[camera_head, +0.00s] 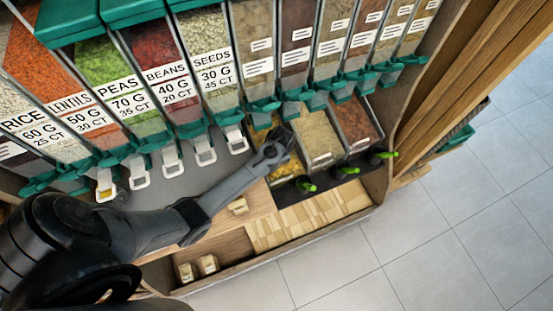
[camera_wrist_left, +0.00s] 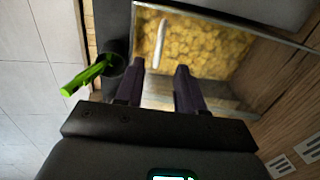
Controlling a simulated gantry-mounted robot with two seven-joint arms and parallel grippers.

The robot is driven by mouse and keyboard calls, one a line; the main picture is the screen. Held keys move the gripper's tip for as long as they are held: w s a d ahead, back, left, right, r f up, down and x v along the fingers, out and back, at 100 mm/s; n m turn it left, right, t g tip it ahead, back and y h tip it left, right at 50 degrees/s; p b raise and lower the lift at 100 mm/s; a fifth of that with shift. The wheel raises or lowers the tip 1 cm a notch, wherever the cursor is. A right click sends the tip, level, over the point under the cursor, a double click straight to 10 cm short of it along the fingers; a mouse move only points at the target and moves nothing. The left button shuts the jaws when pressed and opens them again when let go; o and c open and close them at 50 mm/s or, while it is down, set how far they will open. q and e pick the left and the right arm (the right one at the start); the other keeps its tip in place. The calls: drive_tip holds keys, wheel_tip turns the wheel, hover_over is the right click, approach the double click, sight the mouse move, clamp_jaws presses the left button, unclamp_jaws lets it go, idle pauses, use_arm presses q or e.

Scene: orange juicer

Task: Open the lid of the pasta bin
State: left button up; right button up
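The pasta bin (camera_head: 262,124) holds yellow pieces and is the leftmost of three low bins in the head view, partly hidden by my left gripper (camera_head: 279,146). In the left wrist view the pasta bin (camera_wrist_left: 215,48) fills the upper middle. A clear lid seems to cover it, and a pale upright handle (camera_wrist_left: 160,43) shows at its near left part. My left gripper (camera_wrist_left: 160,68) is open, its two dark fingers apart with the handle just beyond and between their tips. Contact cannot be told. My right gripper is not in view.
Two more low bins, one with beige contents (camera_head: 318,135) and one with brown (camera_head: 356,122), stand to the right. Green-handled scoops in black holders (camera_head: 305,185) line the front. Tall dispensers (camera_head: 207,60) stand behind. A wooden ledge (camera_head: 310,213) lies in front.

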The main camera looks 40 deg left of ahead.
use_arm(q)
drive_tip(key=shift+s+d+r, duration=0.1)
drive_tip(key=shift+d+r, duration=0.05)
drive_tip(key=shift+r, duration=0.8)
drive_tip(key=shift+s+d+r, duration=0.1)
drive_tip(key=shift+d+r, duration=0.05)
drive_tip(key=shift+r, duration=0.75)
